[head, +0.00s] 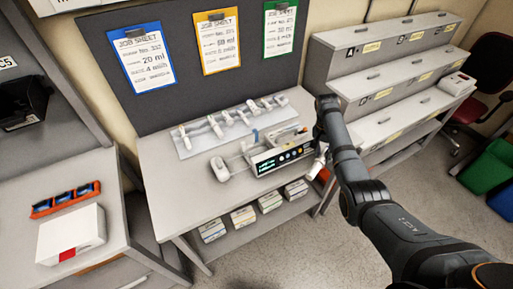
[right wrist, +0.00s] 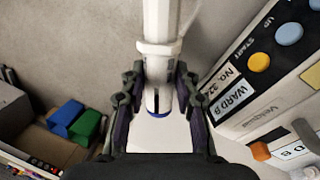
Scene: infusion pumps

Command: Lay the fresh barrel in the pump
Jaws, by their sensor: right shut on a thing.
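The pump (head: 279,158), a white and grey box with a dark green-lit screen and coloured buttons, stands at the bench's right end. In the right wrist view its labelled face (right wrist: 262,80) is at the right, tilted. My right gripper (right wrist: 160,82) is shut on a white barrel (right wrist: 160,22) with a collar and a dark-slotted, blue-edged end. The barrel is beside the pump, apart from its face in this view. In the head view the held barrel (head: 319,164) shows small at the pump's right end, partly hidden by my arm. My left gripper is out of view.
A pale rack (head: 190,148) with several white syringes lies behind the pump. A white device (head: 219,168) sits left of the pump. Job sheets (head: 142,57) hang on the grey board. Stepped grey shelving (head: 385,75) stands at the right. The bench front left is clear.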

